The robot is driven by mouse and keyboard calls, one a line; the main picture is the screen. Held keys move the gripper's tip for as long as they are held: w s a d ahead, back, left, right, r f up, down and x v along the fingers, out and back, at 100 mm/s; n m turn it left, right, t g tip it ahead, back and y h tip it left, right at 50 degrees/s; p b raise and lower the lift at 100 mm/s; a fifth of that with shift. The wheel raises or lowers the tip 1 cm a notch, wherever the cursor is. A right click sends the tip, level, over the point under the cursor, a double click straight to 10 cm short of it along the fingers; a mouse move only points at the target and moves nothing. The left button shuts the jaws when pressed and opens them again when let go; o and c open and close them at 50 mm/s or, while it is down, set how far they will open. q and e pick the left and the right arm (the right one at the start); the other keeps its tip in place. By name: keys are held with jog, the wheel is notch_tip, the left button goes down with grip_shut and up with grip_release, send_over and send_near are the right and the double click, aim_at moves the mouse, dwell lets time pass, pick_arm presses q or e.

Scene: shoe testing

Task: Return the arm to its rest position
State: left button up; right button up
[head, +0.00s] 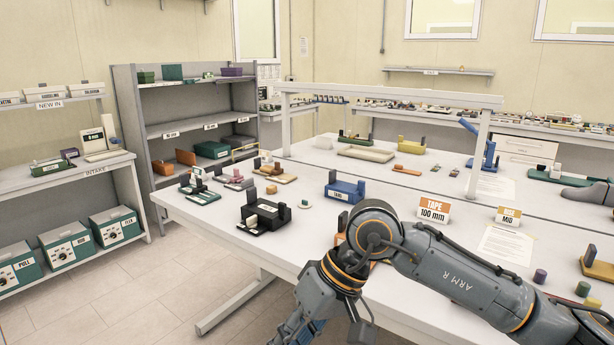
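My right arm (455,280), marked "ARM R", comes in from the lower right and reaches across the front of the white table (330,225). Its elbow bends down near the table's front edge. My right gripper (300,328) hangs at the bottom edge of the picture, in front of the table and over the floor. It is partly cut off, so its fingertips and anything between them are hidden. My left arm and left gripper are not in view.
A "TAPE 100 mm" sign (434,210), a blue block holder (344,191) and a black fixture (266,214) stand on the table close to my arm. Small cylinders (540,276) lie at right. The floor (130,290) to the left is clear.

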jog(key=w+a+m+g+y, duration=0.3)
jog(key=a+m+y, duration=0.35)
jog(key=m, duration=0.45)
jog(key=w+d+f+m+t+y, duration=0.4)
jog(key=w+f+m+t+y, duration=0.5)
jog(key=m, duration=1.2)
jog(key=w+d+f+m+t+h, duration=0.1)
jog(key=d+f+m+t+h, duration=0.45)
jog(key=f+m, duration=0.75)
jog(key=w+d+f+m+t+h, duration=0.1)
jog(key=d+f+m+t+h, duration=0.2)
jog(key=d+f+m+h, duration=1)
jog(key=s+d+f+m+g, duration=0.25)
jog(key=s+f+m, duration=0.25)
jog(key=s+f, duration=0.6)
jog(key=s+d+f+m+g, duration=0.25)
jog(key=s+f+m, duration=0.4)
jog(key=f, duration=0.75)
jog(key=s+d+f+m+g+h, duration=0.1)
jog(key=s+f+m+g, duration=0.1)
jog(key=s, duration=0.8)
jog(key=s+d+f+m+g+h, duration=0.1)
jog(key=s+f, duration=0.4)
jog(key=s, duration=0.6)
jog(key=s+d+f+m+g+h, duration=0.1)
jog(key=s+d+f+m+g, duration=0.2)
jog(key=s, duration=0.8)
jog(key=shift+f+m+g, duration=0.15)
jog(key=shift+m+g, duration=0.3)
